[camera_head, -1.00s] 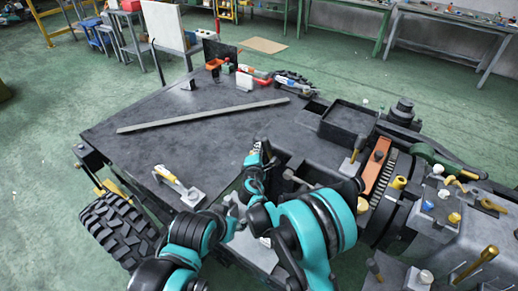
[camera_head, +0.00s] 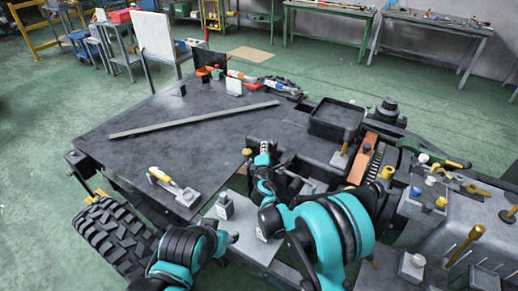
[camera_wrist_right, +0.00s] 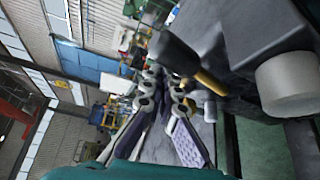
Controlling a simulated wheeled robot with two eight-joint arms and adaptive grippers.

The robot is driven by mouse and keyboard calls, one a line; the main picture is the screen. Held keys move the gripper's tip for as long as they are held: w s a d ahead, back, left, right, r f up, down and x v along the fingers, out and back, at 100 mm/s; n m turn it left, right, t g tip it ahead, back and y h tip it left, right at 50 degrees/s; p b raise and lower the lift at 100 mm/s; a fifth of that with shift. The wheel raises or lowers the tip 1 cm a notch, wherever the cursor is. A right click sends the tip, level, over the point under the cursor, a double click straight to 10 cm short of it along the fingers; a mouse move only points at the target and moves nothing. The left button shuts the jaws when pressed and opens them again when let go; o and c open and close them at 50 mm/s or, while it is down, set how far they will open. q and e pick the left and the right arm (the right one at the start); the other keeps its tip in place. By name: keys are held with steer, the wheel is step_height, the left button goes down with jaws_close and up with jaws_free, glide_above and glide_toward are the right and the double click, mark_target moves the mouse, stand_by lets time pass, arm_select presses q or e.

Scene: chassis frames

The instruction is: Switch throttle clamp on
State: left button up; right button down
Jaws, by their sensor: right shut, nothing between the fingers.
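I cannot tell for sure which fitting is the throttle clamp. A toggle clamp with a yellow-and-white handle (camera_head: 163,178) lies at the near left edge of the dark plate. A lever with a dark knob and brass stem (camera_head: 346,140) stands right of the plate; a similar lever (camera_wrist_right: 190,62) is close to the fingers in the right wrist view. My right gripper (camera_head: 265,148) is shut and empty above the plate's right side, pointing away from me; its fingers show in the wrist view (camera_wrist_right: 165,105). My left gripper (camera_head: 233,238) is low at the front, its jaws unclear.
The dark plate (camera_head: 190,155) carries a long grey bar (camera_head: 195,119) and is mostly clear. A black square tray (camera_head: 336,118), an orange block (camera_head: 364,164) and several knobs and levers crowd the right. A big tyre (camera_head: 112,240) is at lower left.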

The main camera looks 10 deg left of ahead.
arm_select(q)
steer(key=shift+a+f+b, duration=0.1)
steer(key=shift+f+b, duration=0.25)
steer(key=shift+f, duration=0.05)
arm_select(e)
steer(key=shift+s+d+f, duration=0.1)
steer(key=shift+s+d, duration=0.05)
steer(key=shift+d, duration=0.3)
steer(key=shift+s+d+f, duration=0.1)
steer(key=shift+s+d, duration=0.05)
steer(key=shift+d, duration=0.25)
